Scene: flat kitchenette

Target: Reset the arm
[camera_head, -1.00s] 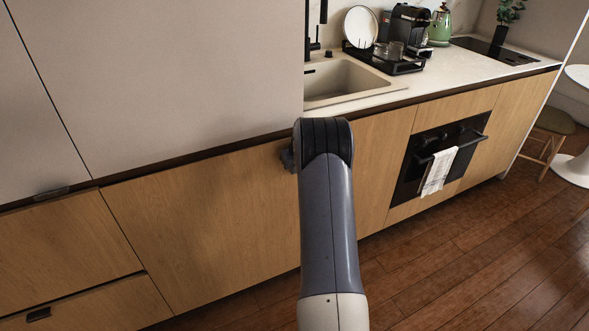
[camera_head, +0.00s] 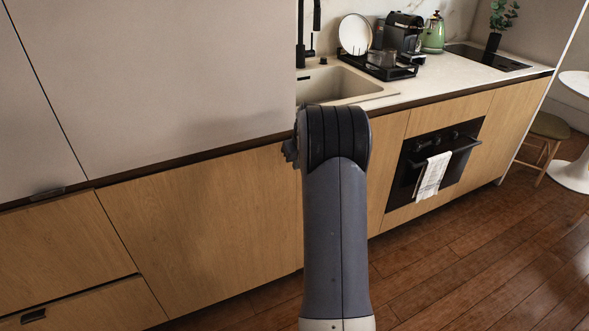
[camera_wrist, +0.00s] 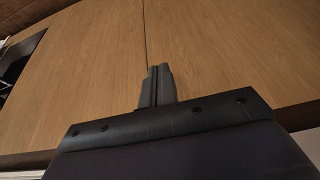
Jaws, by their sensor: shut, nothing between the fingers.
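My gripper (camera_wrist: 157,84) shows in the wrist view with its two dark fingers pressed together and nothing between them. Behind it are light wood cabinet fronts (camera_wrist: 225,55) with a narrow seam between them; I cannot tell how far off they are. In the head view my arm (camera_head: 335,220) rises from the bottom edge to its dark joint in front of the counter. My gripper's fingers cannot be made out there; only a small dark part shows at the left of the joint.
A sink (camera_head: 340,82) and a black dish rack (camera_head: 385,70) are on the counter behind the arm. An oven (camera_head: 435,160) with a hanging towel (camera_head: 431,176) is to the right. A tall grey cabinet (camera_head: 160,80) stands left. The wood floor (camera_head: 480,260) at lower right is clear.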

